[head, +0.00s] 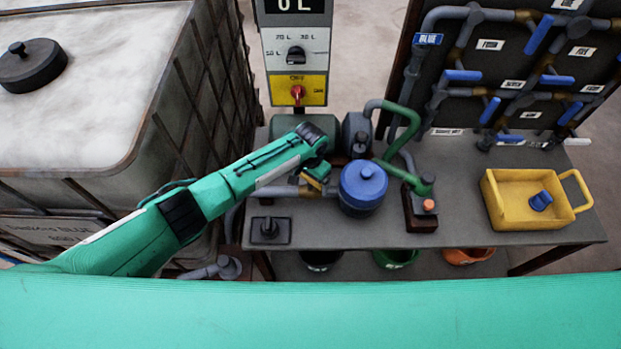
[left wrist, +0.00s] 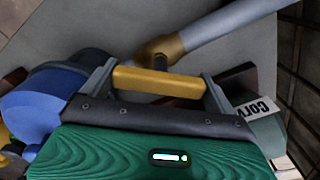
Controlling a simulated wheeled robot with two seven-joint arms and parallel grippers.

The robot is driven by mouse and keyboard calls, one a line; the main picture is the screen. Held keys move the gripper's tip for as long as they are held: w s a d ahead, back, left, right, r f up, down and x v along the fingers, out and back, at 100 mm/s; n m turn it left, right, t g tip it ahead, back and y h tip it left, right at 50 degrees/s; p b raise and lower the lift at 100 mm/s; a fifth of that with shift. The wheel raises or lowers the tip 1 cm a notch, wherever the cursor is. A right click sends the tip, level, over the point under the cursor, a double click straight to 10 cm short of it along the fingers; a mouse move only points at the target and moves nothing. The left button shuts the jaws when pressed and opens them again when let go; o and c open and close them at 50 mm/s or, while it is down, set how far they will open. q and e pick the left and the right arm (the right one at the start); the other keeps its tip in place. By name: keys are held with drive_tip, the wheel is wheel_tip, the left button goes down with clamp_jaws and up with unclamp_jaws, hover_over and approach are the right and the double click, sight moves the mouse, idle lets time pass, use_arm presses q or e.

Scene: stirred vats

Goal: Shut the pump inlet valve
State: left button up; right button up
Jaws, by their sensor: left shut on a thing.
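The yellow valve handle (left wrist: 157,83) sits on a dark stem above a brass valve body (left wrist: 160,50) on a grey pipe (left wrist: 225,30). My left gripper (head: 317,172) is at this valve, left of the blue-lidded pump vessel (head: 363,187). In the left wrist view, its two grey fingers are shut on the ends of the yellow handle. In the head view only a small yellow part of the handle (head: 313,183) shows below the gripper; the gripper hides the rest. My right gripper is not in view.
A control post (head: 297,60) with a red switch stands behind the bench (head: 460,205). A green pipe (head: 402,120) rises right of the pump. A yellow tray (head: 505,220) holds a blue part at right. A pipe board (head: 520,75) stands behind; a large tank (head: 90,120) is at left.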

use_arm(q)
drive_tip(key=m, duration=0.5)
drive_tip(key=shift+m+b, duration=0.3)
drive_tip(key=shift+b, duration=0.1)
drive_tip(key=shift+m+b, duration=0.3)
drive_tip(key=shift+m, duration=1.9)
drive_tip(key=o, duration=0.7)
wheel_tip(320, 180, up, 14)
drive_tip(key=p, duration=0.9)
drive_tip(key=shift+p, duration=0.4)
drive_tip(key=shift+f, duration=0.1)
